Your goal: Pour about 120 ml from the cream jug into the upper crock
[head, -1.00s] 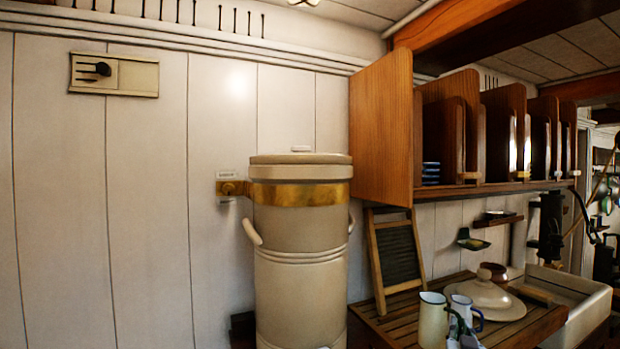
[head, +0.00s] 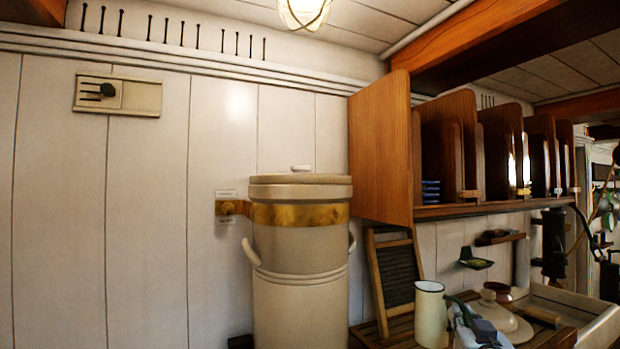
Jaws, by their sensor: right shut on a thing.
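The cream jug (head: 431,316), pale with a dark rim, is upright at the bottom of the head view, right of the tall crock. My right gripper (head: 466,322) is shut at its right side, on its dark handle, and the jug appears raised off the slatted board. The gripper's exact contact is small and partly hidden. The upper crock (head: 300,240) is the beige upper part of a tall vessel against the wall, with a brass band around it. A lid (head: 301,180) with a pale knob is on top. The jug's contents are hidden. My left gripper is not in view.
A brass bracket (head: 230,208) ties the crock to the wall. A wooden cabinet (head: 380,150) overhangs on the right. A washboard (head: 393,277) leans beneath it. A domed lid (head: 515,325), a brown pot and a sink (head: 590,310) stand right. The space left of the crock is clear.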

